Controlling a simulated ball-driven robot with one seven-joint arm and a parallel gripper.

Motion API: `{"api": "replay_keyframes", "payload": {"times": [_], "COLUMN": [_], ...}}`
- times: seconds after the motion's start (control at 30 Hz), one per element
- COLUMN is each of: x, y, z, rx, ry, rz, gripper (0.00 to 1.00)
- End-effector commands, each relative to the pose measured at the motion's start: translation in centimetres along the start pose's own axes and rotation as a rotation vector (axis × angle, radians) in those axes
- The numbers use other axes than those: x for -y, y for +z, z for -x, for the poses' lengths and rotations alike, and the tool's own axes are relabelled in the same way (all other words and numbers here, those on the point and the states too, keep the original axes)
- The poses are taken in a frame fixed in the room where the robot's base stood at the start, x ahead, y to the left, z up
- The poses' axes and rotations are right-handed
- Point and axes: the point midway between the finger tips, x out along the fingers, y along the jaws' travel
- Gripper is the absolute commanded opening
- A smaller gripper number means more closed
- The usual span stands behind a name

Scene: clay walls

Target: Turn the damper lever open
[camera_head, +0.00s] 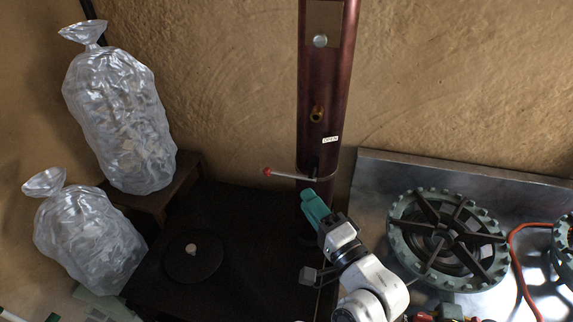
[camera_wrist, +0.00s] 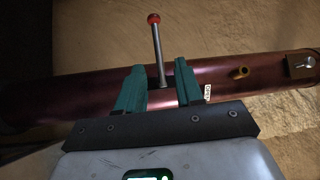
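The damper lever (camera_head: 290,175) is a thin metal rod with a red ball at its left end. It sticks out to the left from the dark red flue pipe (camera_head: 325,95), below a small white "OPEN" label (camera_head: 331,139). My gripper (camera_head: 313,205) is just below the lever, close to the pipe. In the wrist view the lever (camera_wrist: 158,52) stands between the two teal fingers of my gripper (camera_wrist: 162,85), with visible gaps on both sides. The fingers are open, and the ball end reaches beyond them. The label (camera_wrist: 207,92) shows beside the right finger.
A black stove top with a round lid (camera_head: 194,256) lies left of the pipe's foot. Two clear bags (camera_head: 120,120) stand at the left. A metal counter (camera_head: 375,190) with a gas burner (camera_head: 448,238) is at the right. The clay wall is behind.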

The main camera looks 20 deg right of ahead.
Motion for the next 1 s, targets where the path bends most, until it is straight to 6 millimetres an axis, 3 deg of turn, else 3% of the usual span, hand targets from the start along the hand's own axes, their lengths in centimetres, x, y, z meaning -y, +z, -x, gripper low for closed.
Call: {"api": "replay_keyframes", "payload": {"times": [0.5,0.7,1.0], "x": [0.0,-0.2,-0.2], "y": [0.1,0.2,0.2], "z": [-8.6,-10.1,-10.3], "rx": [0.004,0.005,0.004], "ry": [0.002,0.003,0.003], "rz": [0.003,0.003,0.003], "gripper": [0.36,0.36,0.36]}}
